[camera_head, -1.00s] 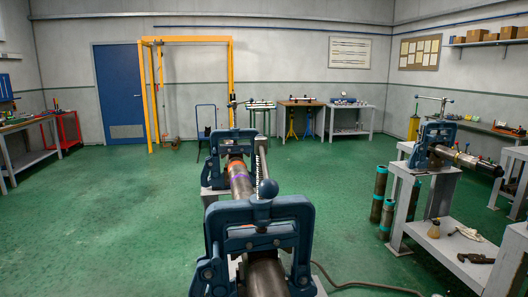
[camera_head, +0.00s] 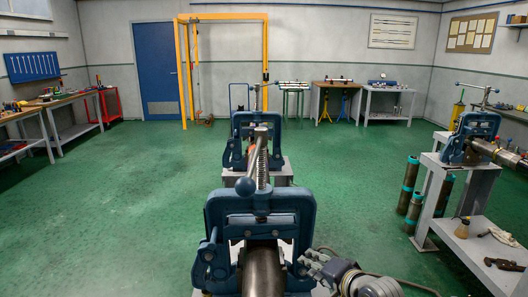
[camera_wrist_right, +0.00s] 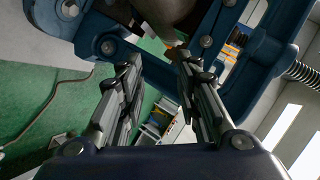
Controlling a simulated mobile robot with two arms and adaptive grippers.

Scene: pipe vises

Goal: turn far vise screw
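The far vise (camera_head: 238,160), blue, stands on a grey stand beyond the near vise (camera_head: 214,222). Its upright screw (camera_head: 254,99) rises above its frame; the near vise's screw partly covers the far vise. The near vise has a threaded screw (camera_head: 262,163) and a handle with a dark ball end (camera_head: 245,187). My right gripper (camera_head: 312,262) is low, just right of the near vise. In the right wrist view its two fingers (camera_wrist_right: 155,62) are apart with nothing between them. A blue vise frame (camera_wrist_right: 262,55) and a screw thread (camera_wrist_right: 302,72) show close by. My left gripper is out of view.
A dark pipe (camera_head: 263,272) runs through the near vise. At right a third vise (camera_head: 472,140) stands on a grey stand, with upright pipes (camera_head: 411,185) beside it. A yellow frame (camera_head: 184,80) stands at the back. The green floor at left is clear.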

